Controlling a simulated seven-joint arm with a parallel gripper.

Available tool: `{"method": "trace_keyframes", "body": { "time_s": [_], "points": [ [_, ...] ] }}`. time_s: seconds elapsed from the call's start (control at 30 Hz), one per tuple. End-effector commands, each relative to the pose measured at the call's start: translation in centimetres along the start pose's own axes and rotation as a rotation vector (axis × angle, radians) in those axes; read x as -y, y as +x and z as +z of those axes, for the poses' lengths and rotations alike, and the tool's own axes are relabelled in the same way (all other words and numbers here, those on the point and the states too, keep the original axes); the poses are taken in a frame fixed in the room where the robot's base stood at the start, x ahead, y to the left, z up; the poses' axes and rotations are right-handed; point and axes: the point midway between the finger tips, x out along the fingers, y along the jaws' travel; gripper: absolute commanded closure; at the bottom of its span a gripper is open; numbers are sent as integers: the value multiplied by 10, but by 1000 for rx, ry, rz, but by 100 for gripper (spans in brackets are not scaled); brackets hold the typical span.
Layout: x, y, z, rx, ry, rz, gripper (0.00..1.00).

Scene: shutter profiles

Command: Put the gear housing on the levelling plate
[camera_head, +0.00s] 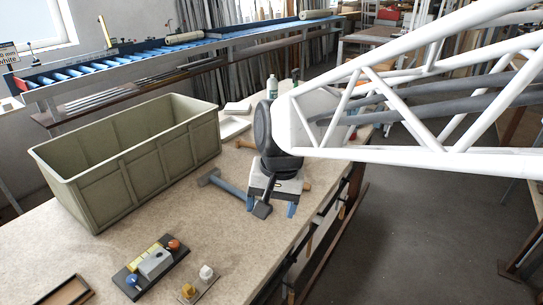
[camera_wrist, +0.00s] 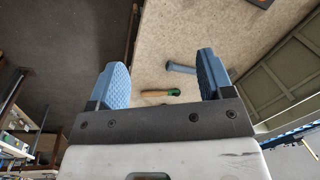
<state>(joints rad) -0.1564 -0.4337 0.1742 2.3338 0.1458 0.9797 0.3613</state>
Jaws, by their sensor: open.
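My gripper (camera_head: 270,207) is pointed down over the table near its right edge, with its two blue fingers apart. The wrist view shows the same open fingers (camera_wrist: 158,80) with nothing held between them. A grey block (camera_head: 156,263), possibly the gear housing, sits on a dark rectangular plate (camera_head: 128,284) at the front of the table, left of my gripper. A yellow piece, an orange knob and a blue knob are on that plate too. A smaller plate (camera_head: 196,293) beside it carries a yellow and a white knob. I cannot tell which plate is the levelling plate.
A deep green-grey crate (camera_head: 105,190) stands at the table's left. A blue-grey tool (camera_head: 226,188) lies beside my gripper. A green-ended wooden handle (camera_wrist: 160,93) shows between the fingers. A brown tray (camera_head: 68,291) lies at the front left. A bottle (camera_head: 272,87) stands behind.

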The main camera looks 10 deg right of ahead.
Motion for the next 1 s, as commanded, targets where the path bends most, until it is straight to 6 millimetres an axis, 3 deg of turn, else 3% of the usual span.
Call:
{"method": "trace_keyframes", "body": {
  "time_s": [0.2, 0.4, 0.6, 1.0],
  "points": [
    [-57, -16, 32, -94, -124, 41, 26],
    [-94, -21, 58, -153, -222, 89, 26],
    [-109, -22, 71, -178, -270, 115, 26],
    [-111, -22, 72, -180, -276, 119, 26]
  ]
}}
